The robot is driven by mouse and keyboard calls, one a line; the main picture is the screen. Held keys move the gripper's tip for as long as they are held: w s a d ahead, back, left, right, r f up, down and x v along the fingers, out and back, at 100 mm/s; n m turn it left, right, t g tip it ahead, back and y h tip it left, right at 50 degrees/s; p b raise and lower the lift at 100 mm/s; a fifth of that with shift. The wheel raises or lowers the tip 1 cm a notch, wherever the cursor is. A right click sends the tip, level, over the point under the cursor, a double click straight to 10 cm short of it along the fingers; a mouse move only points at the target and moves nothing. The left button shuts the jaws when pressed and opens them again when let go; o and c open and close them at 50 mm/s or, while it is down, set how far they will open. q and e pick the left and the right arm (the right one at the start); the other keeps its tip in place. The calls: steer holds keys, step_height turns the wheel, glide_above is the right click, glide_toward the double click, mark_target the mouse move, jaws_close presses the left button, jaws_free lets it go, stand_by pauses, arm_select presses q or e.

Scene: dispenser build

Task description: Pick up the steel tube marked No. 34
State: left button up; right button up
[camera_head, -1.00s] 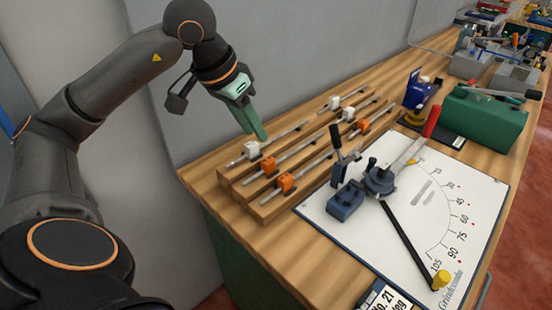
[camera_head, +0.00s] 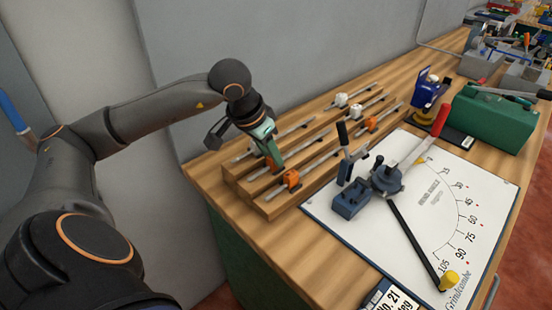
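Several thin steel tubes lie in rows on a stepped wooden rack (camera_head: 268,211), each row holding tubes with white or orange clips. No number can be read on any tube, so I cannot tell which is No. 34. A front tube (camera_head: 318,162) passes through an orange clip (camera_head: 291,179). My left gripper (camera_head: 275,162) points down at the left part of the rack, its green fingers among the back and middle rows, hiding clips there. I cannot tell whether it touches a tube or how far its fingers are apart. My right gripper is out of view.
A bending tool (camera_head: 388,180) with a long black arm stands on a white angle board (camera_head: 440,200) right of the rack. A blue device (camera_head: 425,92) and a green case (camera_head: 492,120) stand farther back. A grey wall (camera_head: 280,50) rises behind the bench.

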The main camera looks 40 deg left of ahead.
arm_select(q)
steer(key=shift+w+f, duration=0.1)
steer(key=shift+f, duration=0.15)
jaws_close()
steer(key=shift+r, duration=0.15)
